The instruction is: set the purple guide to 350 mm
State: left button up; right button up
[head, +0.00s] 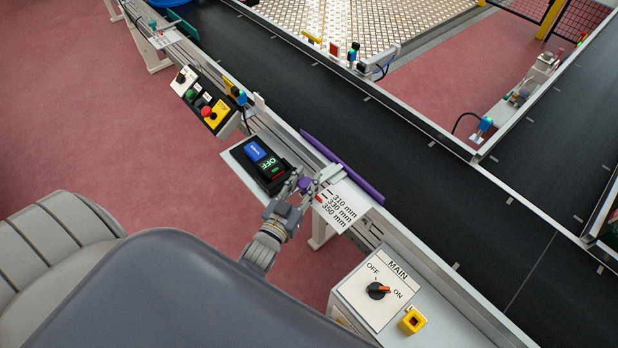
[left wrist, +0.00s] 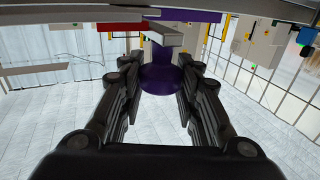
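The purple guide (head: 343,167) is a long bar along the near edge of the dark conveyor in the head view. Its round purple knob (head: 304,184) sits beside the white scale plate (head: 352,214) marked 310, 330 and 350 mm. A small red mark (head: 320,199) is at the left edge of the scale, but I cannot tell exactly which line it meets. My left gripper (head: 299,187) is at the knob. My right gripper is out of view.
A panel with a blue button and a green OFF display (head: 270,165) lies just left of the gripper. A MAIN switch box (head: 378,290) stands at lower right, its knob toward ON. A button box (head: 203,100) is farther up the rail.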

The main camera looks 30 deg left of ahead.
pick_arm(q)
jog(key=o, duration=0.4)
jog(key=shift+s+f, duration=0.15)
jog(key=shift+s, duration=0.05)
jog(key=shift+s+a, duration=0.1)
jog(key=s, duration=1.2)
jog(key=shift+d, duration=0.35)
jog(key=s+d+f+g, duration=0.2)
jog(key=f+g, duration=0.1)
jog(key=f, duration=0.5)
jog(key=s+d+f+g+h, duration=0.1)
jog(key=s+d+f+g, duration=0.15)
jog(key=f, duration=0.55)
jog(key=s+d+f+g, duration=0.1)
jog(key=s+f+g, duration=0.15)
jog(key=f, duration=0.55)
jog(key=s+a+f+m+g, duration=0.1)
jog(key=s+f+g, duration=0.3)
jog(key=s+f, duration=0.3)
jog(key=s+a+f+m+g, duration=0.1)
jog(key=s+f+g, duration=0.4)
jog(key=s, duration=1)
notch_tip(320, 180, down, 3)
jog(key=shift+f+m, duration=0.2)
jog(key=shift+m, duration=0.3)
